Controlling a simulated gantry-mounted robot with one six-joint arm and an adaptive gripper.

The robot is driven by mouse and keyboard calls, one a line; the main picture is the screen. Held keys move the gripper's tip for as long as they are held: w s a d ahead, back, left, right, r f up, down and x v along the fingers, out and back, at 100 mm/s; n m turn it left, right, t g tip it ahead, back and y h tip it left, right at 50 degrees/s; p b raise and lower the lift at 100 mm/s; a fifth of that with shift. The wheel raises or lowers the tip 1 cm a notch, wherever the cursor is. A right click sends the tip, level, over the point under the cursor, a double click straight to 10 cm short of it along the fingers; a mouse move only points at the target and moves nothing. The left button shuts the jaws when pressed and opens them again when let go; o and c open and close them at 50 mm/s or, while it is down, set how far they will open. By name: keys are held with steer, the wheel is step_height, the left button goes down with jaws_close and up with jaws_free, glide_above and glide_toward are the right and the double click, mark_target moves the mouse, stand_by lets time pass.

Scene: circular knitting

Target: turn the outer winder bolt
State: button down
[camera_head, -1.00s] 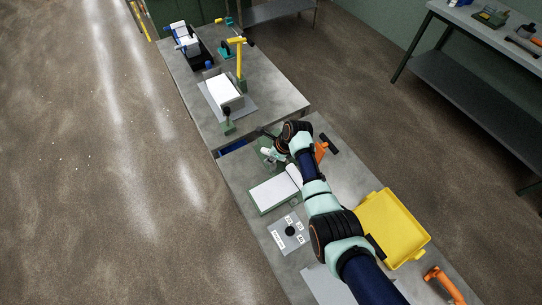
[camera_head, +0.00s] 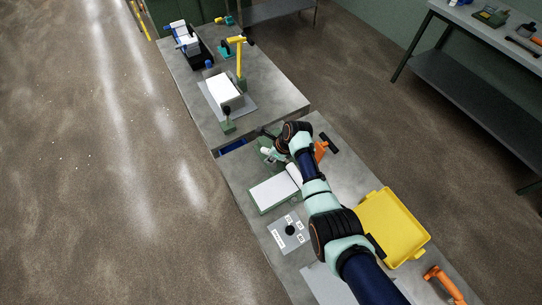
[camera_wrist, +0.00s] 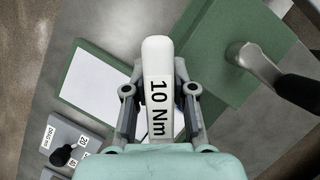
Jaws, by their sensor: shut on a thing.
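In the wrist view my gripper (camera_wrist: 160,108) is shut on a white tool (camera_wrist: 158,58) marked "10 Nm". The tool's rounded end points up in the picture, between the two fingers. In the head view my gripper is at the far end of my arm, over the green fixture (camera_head: 268,154) at the near bench's far end, and is mostly hidden. In the wrist view a green block (camera_wrist: 235,35) lies behind the tool, with a metal rod (camera_wrist: 244,54) and dark lever at its right. I cannot make out the outer winder bolt.
A green-framed white panel (camera_head: 274,194) and a grey plate (camera_head: 280,238) with number labels and a black knob lie left of my arm. A yellow tray (camera_head: 428,238), an orange tool (camera_head: 445,285) and an orange-handled item (camera_head: 321,150) lie right.

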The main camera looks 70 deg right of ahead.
steer(key=shift+f+b, duration=0.3)
steer(key=shift+f, duration=0.2)
steer(key=c, duration=0.9)
jaws_free()
steer(key=v, duration=1.2)
